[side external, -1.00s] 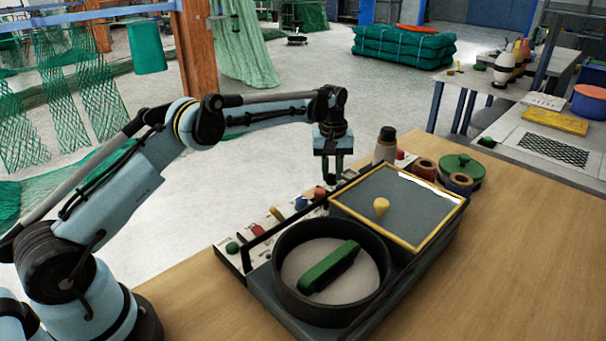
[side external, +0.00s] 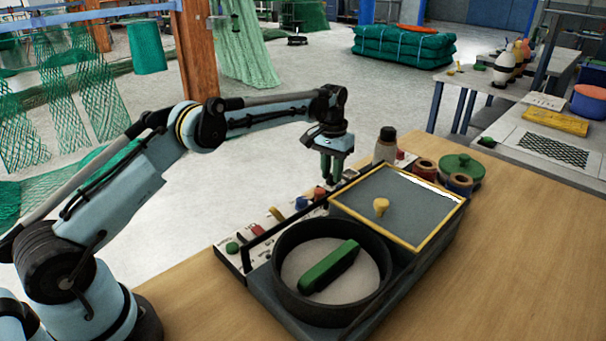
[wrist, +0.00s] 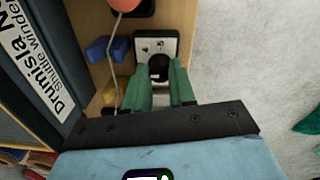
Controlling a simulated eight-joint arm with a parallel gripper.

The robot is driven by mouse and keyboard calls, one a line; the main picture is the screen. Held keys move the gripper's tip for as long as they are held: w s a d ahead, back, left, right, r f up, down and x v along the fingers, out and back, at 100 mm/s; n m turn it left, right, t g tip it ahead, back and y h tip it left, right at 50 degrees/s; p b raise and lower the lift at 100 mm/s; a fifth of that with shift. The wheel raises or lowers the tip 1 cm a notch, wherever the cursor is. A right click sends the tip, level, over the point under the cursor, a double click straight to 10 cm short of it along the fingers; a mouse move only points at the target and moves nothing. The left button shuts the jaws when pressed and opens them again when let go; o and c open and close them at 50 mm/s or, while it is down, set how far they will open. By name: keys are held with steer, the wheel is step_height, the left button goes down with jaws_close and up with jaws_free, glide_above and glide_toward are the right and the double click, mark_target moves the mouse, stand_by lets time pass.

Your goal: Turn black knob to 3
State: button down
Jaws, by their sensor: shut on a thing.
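The black knob (wrist: 158,67) sits on a small white dial plate (wrist: 150,44) in the wrist view. The plate's dark marks are too small to read, so I cannot tell which number the knob points to. My gripper (wrist: 161,76) has its two green fingers on either side of the knob and is shut on it. In the side view my gripper (side external: 331,178) points down at the far edge of the winder, its jaw block turned at an angle. The knob cannot be made out there.
The shuttle winder has a round black pan (side external: 284,300) holding a green shuttle (side external: 330,266), and a yellow-framed panel (side external: 430,237). Red (side external: 320,194) and blue (side external: 301,203) controls are close to my gripper. A bottle (side external: 385,146) and a green-lidded pot (side external: 461,166) stand behind.

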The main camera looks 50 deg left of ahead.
mark_target(331, 174)
stand_by(0.5)
steer(key=c, duration=0.9)
jaws_free()
steer(key=shift+r, duration=0.1)
step_height(331, 174, up, 7)
steer(key=shift+a+r, duration=0.1)
steer(key=shift+r, duration=0.1)
steer(key=shift+r, duration=0.1)
